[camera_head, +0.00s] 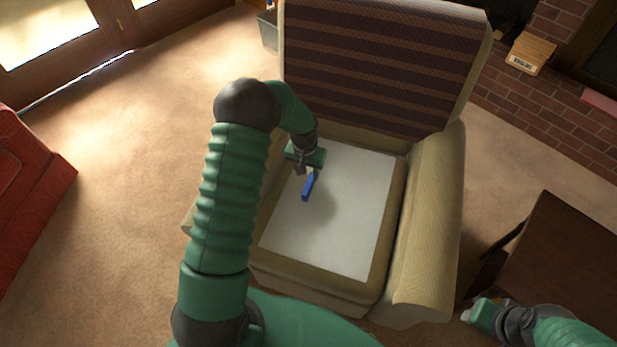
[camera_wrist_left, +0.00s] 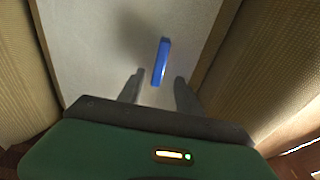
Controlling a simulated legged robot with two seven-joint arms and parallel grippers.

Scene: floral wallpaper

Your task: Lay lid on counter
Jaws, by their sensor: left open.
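A small blue bar-shaped object (camera_head: 308,187) shows over the white flat surface (camera_head: 350,205) on an armchair seat. I cannot tell if it is the lid, and I see no plain counter. My left gripper (camera_head: 311,174) is open just above the blue object. In the left wrist view the blue object (camera_wrist_left: 161,62) shows ahead of the open fingers (camera_wrist_left: 156,88), not clasped. I cannot tell whether it touches the white surface. My right gripper (camera_head: 480,311) is at the lower right, away from the chair; its fingers are unclear.
The armchair's striped back (camera_head: 375,65) and padded right arm (camera_head: 432,225) rise around the seat. A dark wooden table (camera_head: 570,260) stands at right. A red piece of furniture (camera_head: 25,190) is at left. Carpet is clear between it and the chair.

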